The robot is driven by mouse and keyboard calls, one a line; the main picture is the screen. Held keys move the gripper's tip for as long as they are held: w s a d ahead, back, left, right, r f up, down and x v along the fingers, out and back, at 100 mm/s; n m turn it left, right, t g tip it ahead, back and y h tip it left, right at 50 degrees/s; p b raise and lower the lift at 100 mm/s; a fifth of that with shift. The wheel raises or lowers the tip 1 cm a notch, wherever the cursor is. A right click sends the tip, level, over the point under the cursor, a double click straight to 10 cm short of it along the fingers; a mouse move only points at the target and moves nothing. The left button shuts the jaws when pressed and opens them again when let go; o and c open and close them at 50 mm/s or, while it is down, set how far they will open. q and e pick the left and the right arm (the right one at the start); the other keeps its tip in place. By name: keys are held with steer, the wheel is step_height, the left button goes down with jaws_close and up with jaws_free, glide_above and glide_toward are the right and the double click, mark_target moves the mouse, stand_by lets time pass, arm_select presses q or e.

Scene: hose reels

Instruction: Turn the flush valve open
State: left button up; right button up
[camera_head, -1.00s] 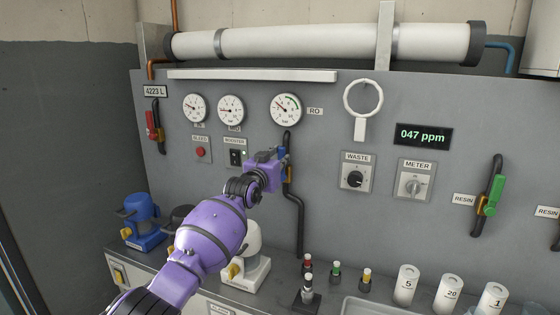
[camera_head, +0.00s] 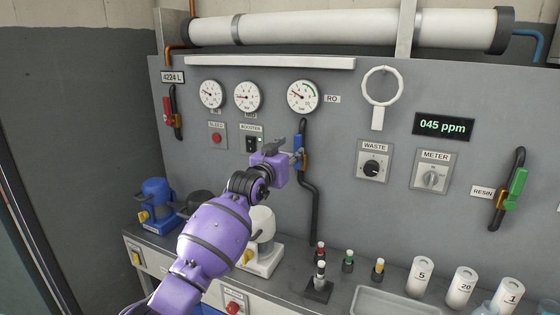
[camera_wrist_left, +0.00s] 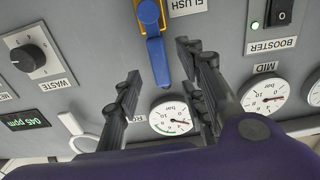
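The flush valve has a blue lever (camera_head: 298,144) and a brass-coloured body (camera_head: 303,161) on a black pipe below the RO gauge. My left gripper (camera_head: 285,148) is close to the lever in the head view. In the wrist view its fingers (camera_wrist_left: 158,58) are spread, with the lever showing between them and a gap on both sides. I cannot tell the exact depth between fingers and lever. My right gripper is in no view.
The BOOSTER switch (camera_head: 251,145) and gauges (camera_head: 303,97) are close to the gripper. Small bottles (camera_head: 347,261) and a pump (camera_head: 262,240) stand on the bench below.

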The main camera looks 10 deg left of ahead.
arm_select(q)
steer(key=v, duration=0.7)
steer(key=s+a+f+g+y+p, duration=0.1)
steer(key=s+a+f+g, duration=0.1)
steer(key=s+f, duration=1.1)
steer(key=s+a+f+g+y+p, duration=0.1)
steer(key=s+a+f+y, duration=0.1)
steer(key=s+f, duration=1.15)
steer(key=s+a+f+n+g, duration=0.1)
steer(key=s+f+g, duration=0.1)
steer(key=s+f, duration=0.4)
steer(key=s+a+f+n+g+y+p, duration=0.1)
steer(key=s+f, duration=0.6)
steer(key=s, duration=0.9)
steer(key=s+a+f+n+g+y+p, duration=0.1)
steer(key=s+a+f+g, duration=0.1)
steer(key=s+f, duration=0.4)
steer(key=s+a, duration=0.1)
steer(key=s, duration=0.4)
steer(key=shift+s+a+f+g, duration=0.2)
steer(key=shift+s+a+g, duration=0.1)
steer(key=shift+s, duration=0.1)
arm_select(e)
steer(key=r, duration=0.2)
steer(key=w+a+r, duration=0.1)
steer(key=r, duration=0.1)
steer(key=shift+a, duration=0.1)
